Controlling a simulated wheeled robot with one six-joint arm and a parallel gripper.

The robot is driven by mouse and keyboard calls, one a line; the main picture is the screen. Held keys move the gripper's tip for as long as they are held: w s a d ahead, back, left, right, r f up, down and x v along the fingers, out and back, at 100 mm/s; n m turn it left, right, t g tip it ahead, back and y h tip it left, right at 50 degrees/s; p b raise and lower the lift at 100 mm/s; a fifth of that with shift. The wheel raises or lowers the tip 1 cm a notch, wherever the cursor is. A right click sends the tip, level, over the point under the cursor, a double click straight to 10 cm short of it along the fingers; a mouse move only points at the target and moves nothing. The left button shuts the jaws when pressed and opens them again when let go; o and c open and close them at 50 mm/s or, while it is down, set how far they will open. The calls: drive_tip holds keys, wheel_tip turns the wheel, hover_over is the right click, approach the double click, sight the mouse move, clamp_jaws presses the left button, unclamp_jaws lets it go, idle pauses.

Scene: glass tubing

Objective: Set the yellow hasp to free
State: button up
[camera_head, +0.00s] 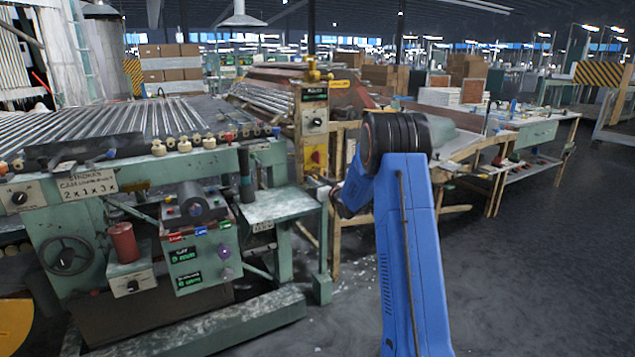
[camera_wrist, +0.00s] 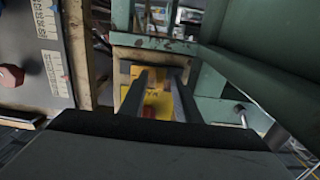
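A yellow plate with red on it, likely the yellow hasp (camera_head: 315,157), is low on the upright control post in the head view. In the wrist view a yellow plate (camera_wrist: 160,90) with dark lettering and a red part (camera_wrist: 150,112) shows between and behind my fingers. My gripper (camera_wrist: 158,74) has its two dark fingers apart, with nothing clearly held between them. The fingers hide parts of the plate's sides. I cannot tell whether they touch it, or how the hasp is set. In the head view my blue arm partly hides the wrist.
The control post (camera_head: 314,112) carries a dial above the yellow plate. A green side table (camera_head: 280,205) stands to its left, beside a machine bed with glass tubes (camera_head: 110,122). A wooden-legged bench (camera_head: 470,152) is at right. The floor at right is clear.

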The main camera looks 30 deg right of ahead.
sight(306, 178)
clamp_jaws()
drive_tip(key=shift+a, duration=1.4)
unclamp_jaws()
drive_tip(key=shift+a, duration=0.1)
drive_tip(key=shift+s, duration=0.1)
drive_tip(key=shift+s, duration=0.1)
drive_tip(key=s, duration=1.7)
drive_tip(key=shift+d, duration=0.3)
drive_tip(key=shift+s+r, duration=0.1)
